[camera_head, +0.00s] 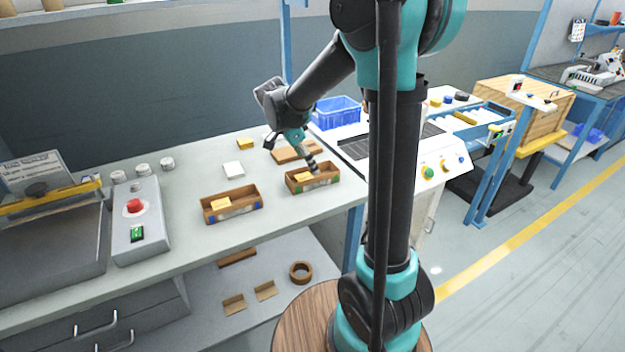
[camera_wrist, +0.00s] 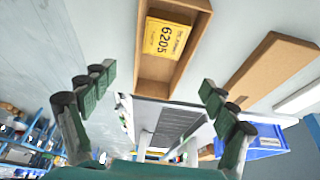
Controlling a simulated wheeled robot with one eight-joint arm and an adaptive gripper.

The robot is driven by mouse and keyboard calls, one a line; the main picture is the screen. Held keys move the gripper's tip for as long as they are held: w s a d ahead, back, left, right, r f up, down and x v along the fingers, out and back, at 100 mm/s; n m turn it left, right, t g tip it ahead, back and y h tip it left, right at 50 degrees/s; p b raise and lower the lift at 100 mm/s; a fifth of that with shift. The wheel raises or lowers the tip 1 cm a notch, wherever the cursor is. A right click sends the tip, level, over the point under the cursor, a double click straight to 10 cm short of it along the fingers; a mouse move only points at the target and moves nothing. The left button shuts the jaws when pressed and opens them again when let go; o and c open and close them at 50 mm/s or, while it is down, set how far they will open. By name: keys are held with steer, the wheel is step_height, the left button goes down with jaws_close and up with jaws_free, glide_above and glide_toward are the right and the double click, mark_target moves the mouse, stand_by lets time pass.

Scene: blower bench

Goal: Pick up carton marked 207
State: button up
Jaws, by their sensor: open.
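My gripper (camera_head: 310,160) is open and points down over the right wooden tray (camera_head: 326,181) on the bench. In the wrist view its two green-padded fingers (camera_wrist: 155,84) are spread wide with nothing between them. A yellow carton lies inside the tray in the wrist view (camera_wrist: 167,38); its label appears to read 6205. The right tray holds a yellow carton (camera_head: 301,180) in the head view, partly hidden by the wall. A left wooden tray (camera_head: 243,201) holds another yellow carton (camera_head: 220,204), its marking too small to read. I see no readable 207.
A third yellow carton (camera_head: 245,144), a white box (camera_head: 233,169) and a flat brown board (camera_head: 287,155) lie farther back. A blue bin (camera_head: 338,111) stands beyond. A grey control box with a red button (camera_head: 134,207) is at left. Bench space between the trays is clear.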

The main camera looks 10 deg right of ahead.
steer(key=shift+x, duration=2.85)
steer(key=shift+s, duration=0.1)
steer(key=shift+c, duration=0.6)
steer(key=c, duration=1.2)
steer(key=shift+o, duration=0.2)
steer(key=shift+r, duration=0.2)
